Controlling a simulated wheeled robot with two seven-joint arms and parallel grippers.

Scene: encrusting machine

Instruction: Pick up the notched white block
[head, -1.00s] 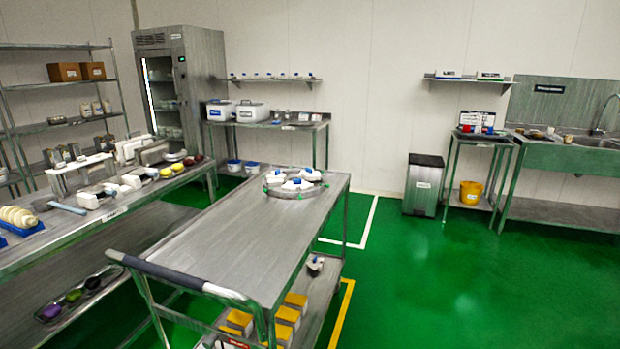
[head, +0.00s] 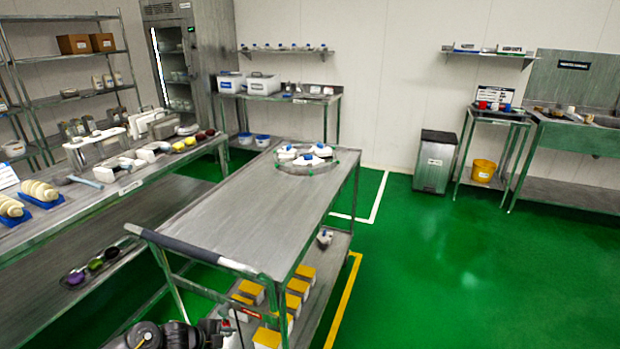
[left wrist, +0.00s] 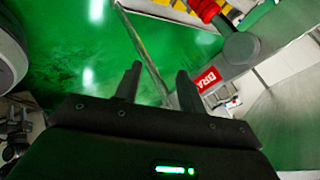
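Several small white blocks sit along the left steel table in the head view. One (head: 104,173) lies near the table's front edge and another (head: 146,155) lies farther back. They are too small for me to tell which has a notch. My left gripper shows in the left wrist view (left wrist: 158,88), its two dark fingers apart with nothing between them. It is away from the white blocks, above the green floor. A dark part of my arm shows at the bottom of the head view. My right gripper is not in view.
A steel cart (head: 245,205) with a dark handle stands in front, a round tray (head: 283,168) of white pieces at its far end. Yellow-and-white boxes (head: 298,288) sit on its lower shelf. The left table (head: 118,190) is crowded with tools and trays. Green floor is open to the right.

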